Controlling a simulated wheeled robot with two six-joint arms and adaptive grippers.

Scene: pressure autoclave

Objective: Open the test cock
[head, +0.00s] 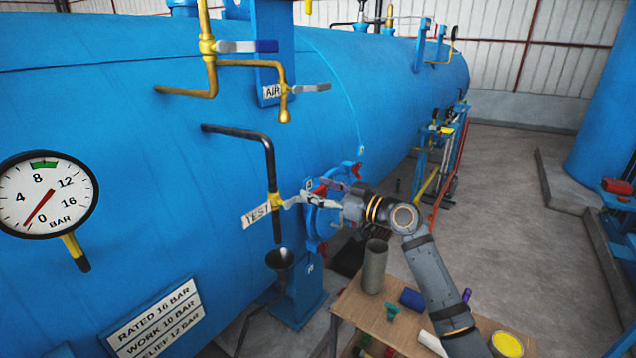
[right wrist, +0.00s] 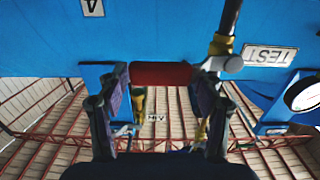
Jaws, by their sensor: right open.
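The test cock (head: 274,200) is a brass body on a black bent pipe, above a dark funnel (head: 280,258) and beside the TEST label (head: 256,215). Its silver lever (head: 293,200) sticks out sideways to the right, across the pipe. In the right wrist view the cock (right wrist: 222,48) is at the upper right, and the lever's red grip (right wrist: 160,73) lies between the fingertips. My right gripper (head: 322,196) is open at the lever's outer end; the fingers (right wrist: 160,88) are either side of the red grip. Contact cannot be told. My left gripper is not in view.
The blue vessel (head: 130,110) fills the left, with a pressure gauge (head: 45,195) near zero. The AIR cock (head: 284,90) is above. A wooden table (head: 350,310) with a grey cylinder (head: 374,266) and small items stands below my right arm. Floor is clear at right.

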